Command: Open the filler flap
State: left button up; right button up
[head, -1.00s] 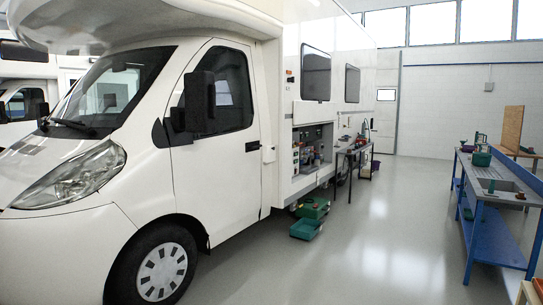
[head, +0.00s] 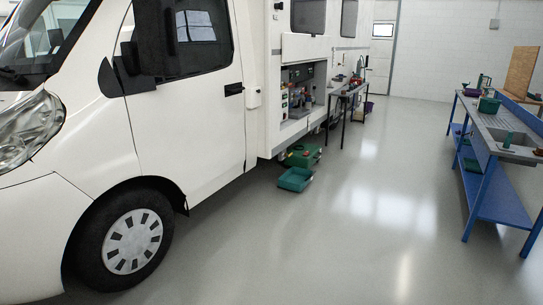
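The white motorhome (head: 190,140) fills the left of the head view, seen from its front side. I cannot pick out the filler flap with certainty. Neither of my grippers is in view.
A teal tray (head: 295,179) and a green container (head: 303,156) lie on the floor below the compartment. A narrow table (head: 349,91) stands alongside the motorhome further back. A blue workbench (head: 490,180) with a sink stands at right. The floor between is clear.

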aim_at(253, 94)
jog(key=i, duration=2.35)
